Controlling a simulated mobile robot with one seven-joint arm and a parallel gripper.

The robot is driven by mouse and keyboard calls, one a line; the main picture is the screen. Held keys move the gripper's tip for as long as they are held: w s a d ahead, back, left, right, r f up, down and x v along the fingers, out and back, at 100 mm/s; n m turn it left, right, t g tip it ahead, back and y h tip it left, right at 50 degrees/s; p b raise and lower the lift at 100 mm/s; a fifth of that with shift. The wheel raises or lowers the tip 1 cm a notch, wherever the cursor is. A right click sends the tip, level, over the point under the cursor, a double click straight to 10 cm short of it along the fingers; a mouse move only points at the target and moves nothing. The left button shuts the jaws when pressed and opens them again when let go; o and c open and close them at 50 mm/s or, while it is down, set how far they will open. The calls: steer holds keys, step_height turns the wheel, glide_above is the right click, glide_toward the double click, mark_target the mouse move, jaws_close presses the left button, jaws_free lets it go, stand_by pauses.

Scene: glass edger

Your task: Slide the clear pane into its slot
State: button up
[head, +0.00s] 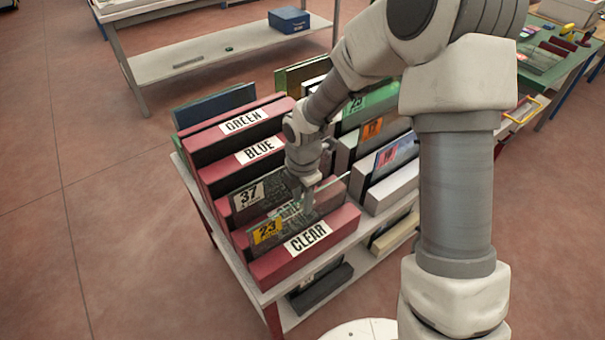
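The red slotted rack (270,268) stands on a shelf unit, with a white CLEAR label (307,237) on its front step. Behind that label, a see-through pane (288,212) with pale green edges shows upright, low among the rack's steps. A yellow 23 tag (267,231) shows at its left, but I cannot tell whether the tag is on this pane. My gripper (307,208) points down over the front part of the rack, at the pane's top edge. Its fingertips are small and overlap the pane, so I cannot tell whether they grip it. The pane's lower edge is hidden.
The rack's rear steps carry GREEN (244,121) and BLUE (259,150) labels, and a 37 tag (249,196) shows in front of them. A pale rack (390,188) with tagged panes stands close on the right. A grey table (215,50) is behind, with open floor left.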

step_height(320, 180, up, 16)
steer(key=p, duration=0.2)
steer(key=shift+s+r, duration=0.15)
steer(key=shift+s, duration=0.05)
steer(key=shift+d, duration=0.1)
stand_by(0.3)
steer(key=s+d+r+m+t+h, duration=0.1)
steer(key=s+d+r+m+t, duration=0.2)
steer(key=s+d+r+m, duration=0.6)
steer(key=s+d+r+m+t, duration=0.2)
steer(key=s+m, duration=0.7)
steer(key=m, duration=0.6)
steer(key=shift+d+r+m+y, duration=0.4)
steer(key=shift+d+r, duration=0.15)
steer(key=shift+r, duration=0.2)
